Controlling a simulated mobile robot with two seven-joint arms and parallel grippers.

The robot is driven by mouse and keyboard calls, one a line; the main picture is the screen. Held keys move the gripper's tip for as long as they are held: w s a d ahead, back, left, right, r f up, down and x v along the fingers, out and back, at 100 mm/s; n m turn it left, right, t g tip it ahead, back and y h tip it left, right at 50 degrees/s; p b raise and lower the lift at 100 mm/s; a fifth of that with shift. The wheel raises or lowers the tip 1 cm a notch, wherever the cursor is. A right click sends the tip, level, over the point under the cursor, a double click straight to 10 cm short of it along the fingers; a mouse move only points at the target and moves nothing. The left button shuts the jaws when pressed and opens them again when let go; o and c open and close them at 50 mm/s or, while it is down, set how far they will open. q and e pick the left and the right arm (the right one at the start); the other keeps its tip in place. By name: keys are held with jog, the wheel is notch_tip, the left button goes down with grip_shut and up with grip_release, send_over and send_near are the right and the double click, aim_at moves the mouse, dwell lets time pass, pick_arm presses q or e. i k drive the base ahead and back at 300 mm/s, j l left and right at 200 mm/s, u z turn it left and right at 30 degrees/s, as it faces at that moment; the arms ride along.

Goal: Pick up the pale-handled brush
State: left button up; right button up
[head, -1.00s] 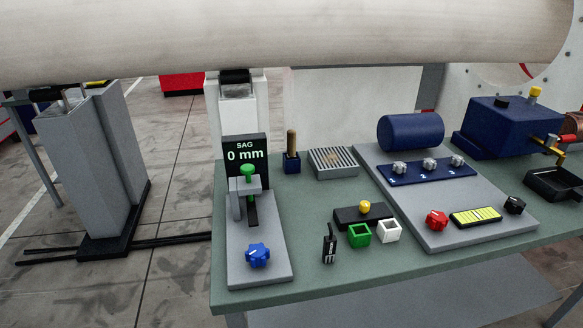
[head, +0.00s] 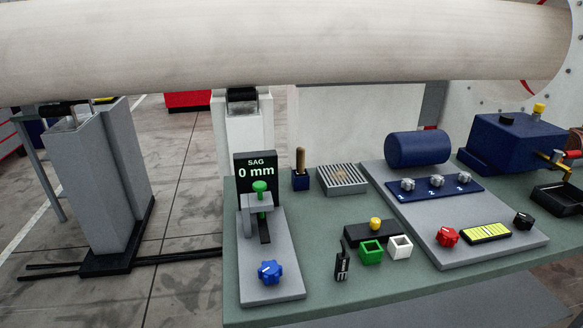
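A tan wooden handle (head: 300,160), which looks like the brush's, stands upright in a small dark blue holder (head: 300,181) near the back left of the green table (head: 318,228). The lower end is hidden inside the holder, so I cannot see bristles. Neither of my grippers is in view.
Left of the holder stands the black SAG display (head: 255,169) on a grey stand with a blue knob (head: 270,272). To the right is a slotted grey box (head: 342,179). A large pale roll (head: 280,45) spans above.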

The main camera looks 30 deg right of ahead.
aim_at(300, 151)
jog(key=i+j, duration=0.1)
jog(key=j, duration=0.2)
jog(key=j+u, duration=0.1)
jog(key=j, duration=0.15)
jog(key=i+j, duration=0.15)
jog(key=j, duration=0.15)
jog(key=i+j+u, duration=0.2)
jog(key=i+j, duration=0.55)
jog(key=i+z, duration=0.45)
jog(key=i+j+z, duration=0.3)
jog(key=i+z, duration=0.2)
jog(key=i+j+z, duration=0.1)
jog(key=i+z, duration=0.25)
jog(key=z, duration=0.15)
jog(key=i+j+z, duration=0.25)
jog(key=z, duration=0.2)
jog(key=i+j+z, duration=0.35)
jog(key=z, duration=0.15)
jog(key=i+j+z, duration=0.3)
jog(key=j+z, duration=0.15)
